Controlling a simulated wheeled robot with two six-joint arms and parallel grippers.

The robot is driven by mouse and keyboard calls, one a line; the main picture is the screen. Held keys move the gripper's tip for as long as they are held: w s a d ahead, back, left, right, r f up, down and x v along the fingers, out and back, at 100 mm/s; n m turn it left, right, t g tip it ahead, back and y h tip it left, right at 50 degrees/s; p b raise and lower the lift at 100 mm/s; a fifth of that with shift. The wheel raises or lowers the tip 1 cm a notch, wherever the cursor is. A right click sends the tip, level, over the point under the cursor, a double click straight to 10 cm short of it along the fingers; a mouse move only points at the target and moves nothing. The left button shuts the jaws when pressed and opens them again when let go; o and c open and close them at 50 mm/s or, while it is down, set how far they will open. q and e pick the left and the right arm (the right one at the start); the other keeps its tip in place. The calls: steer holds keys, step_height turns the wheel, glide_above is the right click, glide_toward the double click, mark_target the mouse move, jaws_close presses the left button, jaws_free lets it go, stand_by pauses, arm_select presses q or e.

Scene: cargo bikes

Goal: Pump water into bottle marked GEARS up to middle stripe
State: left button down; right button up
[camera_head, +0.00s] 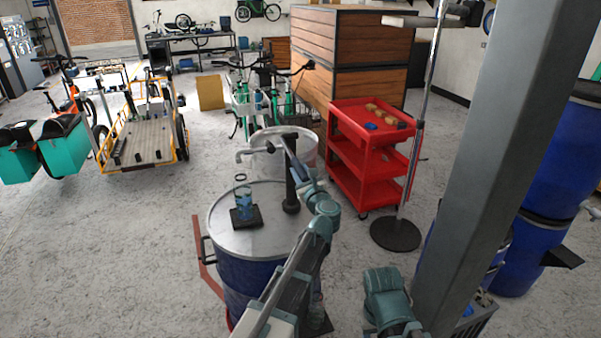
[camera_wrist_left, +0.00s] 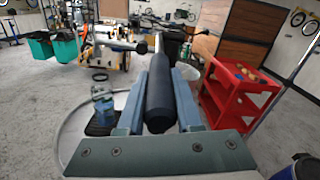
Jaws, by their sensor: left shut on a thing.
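A clear bottle (camera_head: 243,205) with bluish contents or tint stands upright on a black pad (camera_head: 259,216) on the blue drum's grey lid (camera_head: 227,240). Its marking, stripes and exact water level are too small to read. It also shows in the left wrist view (camera_wrist_left: 103,108), left of my fingers. The hand pump (camera_head: 290,192) rises from the lid, with its grey spout (camera_head: 243,154) over the bottle side. My left gripper (camera_head: 308,184) is shut on the black pump handle (camera_wrist_left: 160,95), which lies between its two fingers. My right gripper is outside both views.
A red cart (camera_head: 368,160) with small items on top stands right of the drum. A pole stand (camera_head: 396,234) and a thick grey post (camera_head: 490,150) are to the right. Open floor lies to the left.

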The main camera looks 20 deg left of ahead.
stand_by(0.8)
arm_select(q)
steer(key=shift+g+h, duration=0.5)
steer(key=shift+g, duration=0.2)
step_height(320, 180, up, 4)
steer(key=p, duration=0.7)
steer(key=shift+a+p, duration=0.1)
steer(key=shift+p, duration=0.2)
steer(key=shift+r+p, duration=0.1)
steer(key=shift+p, duration=0.35)
steer(key=c, duration=0.6)
jaws_free()
steer(key=p+v, duration=0.2)
steer(key=v, duration=1.1)
steer(key=shift+s+d+r, duration=0.25)
